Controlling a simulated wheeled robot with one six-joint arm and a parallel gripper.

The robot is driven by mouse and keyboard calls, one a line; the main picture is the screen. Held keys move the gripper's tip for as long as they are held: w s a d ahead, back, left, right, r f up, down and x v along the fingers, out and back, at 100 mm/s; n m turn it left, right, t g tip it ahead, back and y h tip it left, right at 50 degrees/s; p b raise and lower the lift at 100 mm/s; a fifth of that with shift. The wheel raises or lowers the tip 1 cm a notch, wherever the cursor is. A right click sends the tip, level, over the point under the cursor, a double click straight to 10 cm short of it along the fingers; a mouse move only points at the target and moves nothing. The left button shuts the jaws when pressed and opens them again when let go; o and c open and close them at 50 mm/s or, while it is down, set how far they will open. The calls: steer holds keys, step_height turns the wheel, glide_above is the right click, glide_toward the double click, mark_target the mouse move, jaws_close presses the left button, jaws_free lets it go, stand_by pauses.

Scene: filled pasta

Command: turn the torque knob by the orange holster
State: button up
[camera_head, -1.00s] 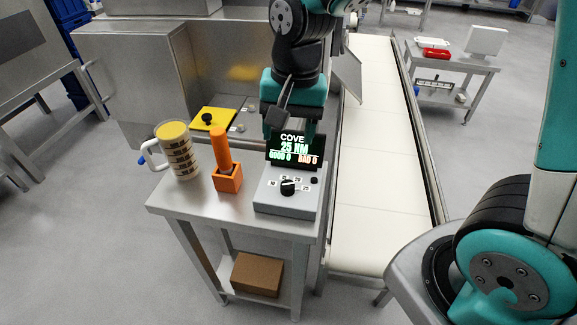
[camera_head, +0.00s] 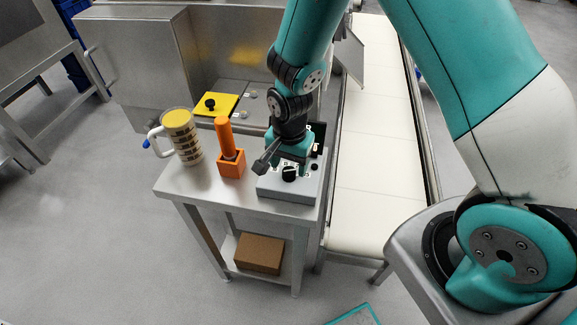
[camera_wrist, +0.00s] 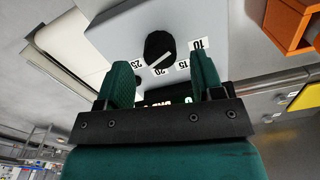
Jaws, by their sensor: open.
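The torque knob (camera_head: 289,174) is a black dial on the sloped face of a grey box (camera_head: 285,192), right of the orange holster (camera_head: 231,165). It also shows in the wrist view (camera_wrist: 159,47), with a white pointer line and labels 10, 15, 20 and 25 around it. My gripper (camera_head: 289,167) is over the box, close to the knob. In the wrist view my gripper (camera_wrist: 163,72) is open, its green fingers apart and empty. The knob lies between them in the picture, beyond the tips; contact is not visible. The display is mostly hidden behind my gripper.
An orange-handled tool (camera_head: 225,138) stands in the holster. A beige-and-brown jug (camera_head: 182,137) with a yellow top stands farther left on the steel table (camera_head: 190,186). A yellow plate with a black knob (camera_head: 210,104) lies behind. A white conveyor (camera_head: 375,170) runs along the right.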

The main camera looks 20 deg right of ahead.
steer(key=shift+f, duration=1.3)
steer(key=c, duration=0.9)
steer(key=shift+a, duration=0.15)
steer(key=shift+w, duration=0.1)
